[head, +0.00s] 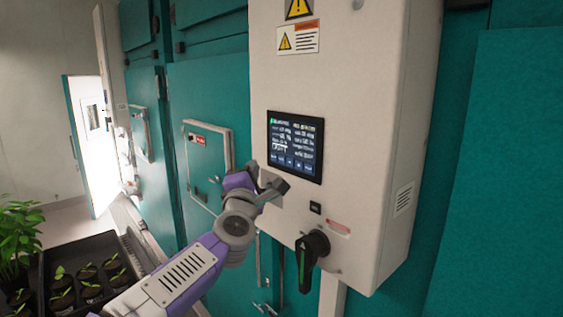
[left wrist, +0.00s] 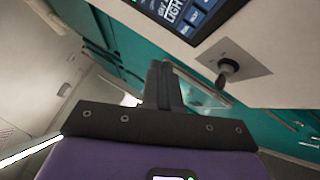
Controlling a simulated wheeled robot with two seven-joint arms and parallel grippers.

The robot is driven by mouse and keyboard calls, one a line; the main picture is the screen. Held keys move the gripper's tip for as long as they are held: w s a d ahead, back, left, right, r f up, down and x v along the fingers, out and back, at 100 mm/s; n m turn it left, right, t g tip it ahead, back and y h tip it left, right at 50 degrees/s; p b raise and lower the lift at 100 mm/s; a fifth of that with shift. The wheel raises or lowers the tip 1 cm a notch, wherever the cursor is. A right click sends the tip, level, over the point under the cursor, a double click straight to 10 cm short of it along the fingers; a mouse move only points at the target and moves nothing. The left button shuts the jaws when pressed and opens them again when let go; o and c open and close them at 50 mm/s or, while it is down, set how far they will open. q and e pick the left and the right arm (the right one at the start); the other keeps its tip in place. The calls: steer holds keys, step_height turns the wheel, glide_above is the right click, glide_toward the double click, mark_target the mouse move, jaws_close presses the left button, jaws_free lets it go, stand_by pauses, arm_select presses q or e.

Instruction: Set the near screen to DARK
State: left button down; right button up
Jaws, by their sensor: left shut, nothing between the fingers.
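The near screen (head: 296,146) is a dark touch panel with small white text and a row of blue buttons along its bottom edge. It is on the front of a beige control box (head: 345,60). Its corner also shows at the top of the left wrist view (left wrist: 190,12), where large text seems to read LIGHT; the rest of the screen is cut off. My left gripper (head: 274,184) is shut and empty, just below and left of the screen's lower left corner. In the left wrist view its fingers (left wrist: 160,72) are together, apart from the screen. My right gripper is not in view.
A small knob or key switch (left wrist: 228,70) sticks out from a metal plate below the screen. A black rotary handle (head: 309,260) juts from the box lower down. Teal chamber doors (head: 205,90) stand behind. A black tray (head: 90,250) of seedlings is at lower left.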

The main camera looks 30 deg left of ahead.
mark_target(282, 159)
arm_select(q)
steer(key=s+m+b, duration=0.1)
steer(key=m, duration=0.4)
steer(key=s+a+m, duration=0.1)
steer(key=m, duration=0.5)
steer(key=s+m+b, duration=0.1)
steer(key=m, duration=0.4)
steer(key=shift+a+r+t+b, duration=0.1)
steer(key=shift+a+t+b, duration=0.05)
steer(key=shift+t+b, duration=0.2)
steer(key=w+d+p, duration=0.2)
steer(key=w+d, duration=0.1)
steer(key=w, duration=0.5)
steer(key=shift+d+p, duration=0.2)
steer(key=shift+p, duration=0.1)
steer(key=shift+w, duration=0.1)
stand_by(1.1)
steer(key=shift+w+d+p, duration=0.15)
steer(key=shift+w+p, duration=0.15)
